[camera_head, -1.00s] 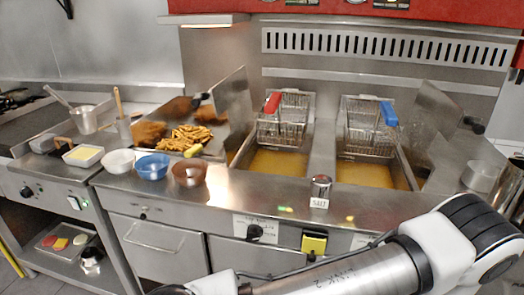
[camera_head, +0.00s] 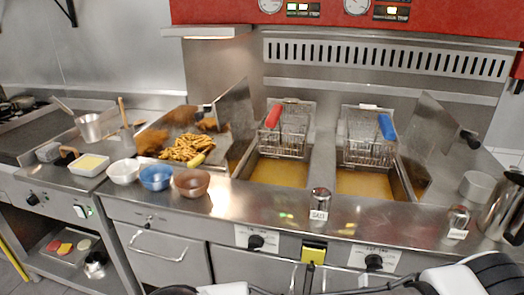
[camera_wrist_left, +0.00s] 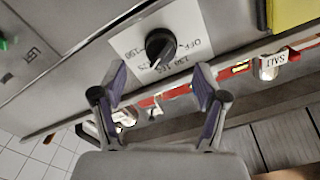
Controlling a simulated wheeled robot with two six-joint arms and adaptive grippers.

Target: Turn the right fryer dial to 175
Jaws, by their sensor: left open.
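The right fryer dial (camera_head: 374,262) is a black knob on a white label on the fryer front, right of a yellow box. It also shows upside down in the left wrist view (camera_wrist_left: 160,45), with OFF and temperature numbers printed around it. A pale mark on the knob points towards the numbers; I cannot read its exact setting. My left gripper (camera_wrist_left: 160,78) is open and empty in the wrist view, its purple-lined fingers spread to either side and short of the dial. In the head view its fingers cannot be made out. My right gripper is not seen.
The left dial (camera_head: 256,241) and yellow box (camera_head: 313,252) share the front panel. Above stand a salt shaker (camera_head: 319,204), a second shaker (camera_head: 458,220) and a metal jug (camera_head: 500,205). Two fryer baskets (camera_head: 370,140) sit behind. Bowls (camera_head: 157,177) stand at the left.

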